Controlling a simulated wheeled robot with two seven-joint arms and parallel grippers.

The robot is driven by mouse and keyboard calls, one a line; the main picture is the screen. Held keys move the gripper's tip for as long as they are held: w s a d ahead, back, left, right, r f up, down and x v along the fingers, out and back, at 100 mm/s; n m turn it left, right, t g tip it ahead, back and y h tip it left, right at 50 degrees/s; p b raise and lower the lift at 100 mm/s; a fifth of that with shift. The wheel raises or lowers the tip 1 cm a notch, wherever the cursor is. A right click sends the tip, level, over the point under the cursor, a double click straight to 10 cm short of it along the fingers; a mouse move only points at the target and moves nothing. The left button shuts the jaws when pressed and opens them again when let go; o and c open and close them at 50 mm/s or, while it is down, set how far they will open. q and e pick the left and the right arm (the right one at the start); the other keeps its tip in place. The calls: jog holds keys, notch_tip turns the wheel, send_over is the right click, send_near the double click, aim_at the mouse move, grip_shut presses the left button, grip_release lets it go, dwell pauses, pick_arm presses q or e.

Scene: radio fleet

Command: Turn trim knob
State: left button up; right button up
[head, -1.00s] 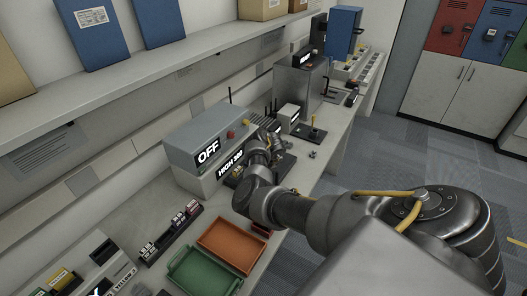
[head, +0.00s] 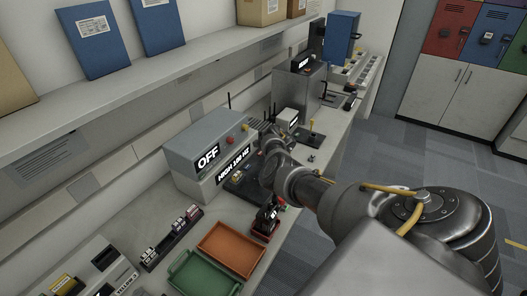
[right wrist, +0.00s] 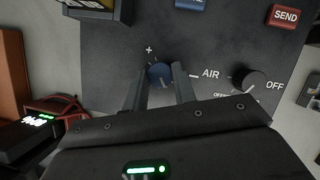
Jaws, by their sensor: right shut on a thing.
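The trim knob (right wrist: 159,75) is a small round blue knob on a dark panel (right wrist: 120,40), with a "+" mark just above it. My right gripper (right wrist: 160,85) is shut on it, with one finger on each side. In the head view my right gripper (head: 268,135) is at the grey test unit (head: 210,140) on the bench, and my wrist hides the knob there. The unit's displays read "OFF" (head: 208,158) and "HIGH 180 HZ" (head: 234,165). My left gripper is not in view.
Beside the trim knob are a black selector knob (right wrist: 248,80) marked AIR and OFF and a red SEND button (right wrist: 285,16). An orange tray (head: 232,247) and a green tray (head: 203,274) lie nearer on the bench. A black-and-red device (head: 267,217) stands beside them.

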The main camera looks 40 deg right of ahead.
jog(key=n, duration=0.1)
jog(key=n+b, duration=0.1)
jog(key=shift+d+f+n+g+y, duration=0.1)
jog(key=shift+f+n+g+y, duration=0.05)
jog(key=shift+n+g+y, duration=0.2)
jog(key=shift+w+n+g+y+b, duration=0.15)
jog(key=shift+n+g+y+b, duration=0.15)
jog(key=shift+n+b, duration=0.65)
jog(key=shift+n+g, duration=0.25)
jog(key=shift+n, duration=0.25)
jog(key=o, duration=1)
jog(key=shift+r, duration=0.2)
jog(key=p+v, duration=0.2)
jog(key=v, duration=0.8)
jog(key=shift+r+p, duration=0.35)
jog(key=shift+p, duration=0.05)
jog(key=shift+d, duration=0.1)
